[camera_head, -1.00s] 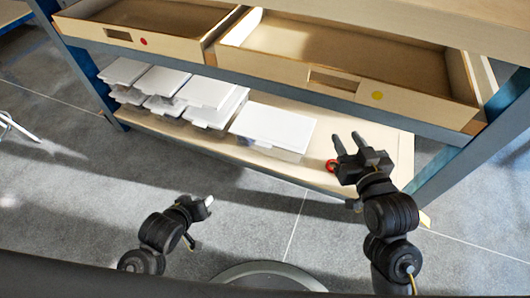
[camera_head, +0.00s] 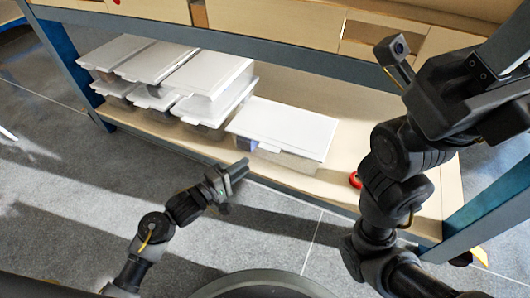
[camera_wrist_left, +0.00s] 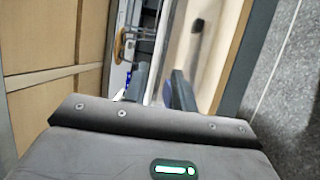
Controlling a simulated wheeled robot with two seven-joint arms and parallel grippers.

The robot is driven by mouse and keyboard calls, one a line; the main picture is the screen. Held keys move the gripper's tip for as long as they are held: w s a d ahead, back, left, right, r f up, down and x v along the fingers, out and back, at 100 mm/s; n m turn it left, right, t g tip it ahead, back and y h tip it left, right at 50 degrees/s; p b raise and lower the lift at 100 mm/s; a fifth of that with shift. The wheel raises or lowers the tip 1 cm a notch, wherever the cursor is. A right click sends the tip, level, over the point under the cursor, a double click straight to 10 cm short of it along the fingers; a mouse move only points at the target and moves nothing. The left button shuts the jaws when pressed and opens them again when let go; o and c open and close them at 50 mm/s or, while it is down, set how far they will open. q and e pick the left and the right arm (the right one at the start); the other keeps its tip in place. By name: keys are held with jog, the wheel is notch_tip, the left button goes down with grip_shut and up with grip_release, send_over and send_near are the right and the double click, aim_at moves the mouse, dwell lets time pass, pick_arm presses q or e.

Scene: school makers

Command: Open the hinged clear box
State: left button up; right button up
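The clear box with a white lid (camera_head: 285,128) sits alone on the lower shelf, right of the stacked boxes. Its lid lies flat and closed on the clear body (camera_head: 290,159); something blue shows inside near its left end. My left gripper (camera_head: 238,170) is in front of the shelf edge, close to the box's front left corner, apart from it as far as I can tell. My right gripper (camera_head: 445,65) is raised at the upper right, fingers wide apart and empty.
Several white-lidded clear boxes (camera_head: 168,62) are stacked at the left of the lower shelf (camera_head: 330,183). A red ring-like object (camera_head: 355,180) lies right of the box, by my right arm. Wooden drawers (camera_head: 290,18) hang above, and a blue post (camera_head: 480,205) stands at right.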

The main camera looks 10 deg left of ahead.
aim_at(272, 147)
pick_arm(q)
jog(key=b+x, duration=0.2)
jog(key=x, duration=0.2)
jog(key=b+x, duration=0.3)
jog(key=x, duration=0.1)
jog(key=shift+w+d+f, duration=0.2)
jog(key=shift+w, duration=0.1)
jog(key=shift+w+d+r+b, duration=0.15)
jog(key=shift+w+d+b, duration=0.15)
jog(key=shift+w+d, duration=0.1)
grip_shut()
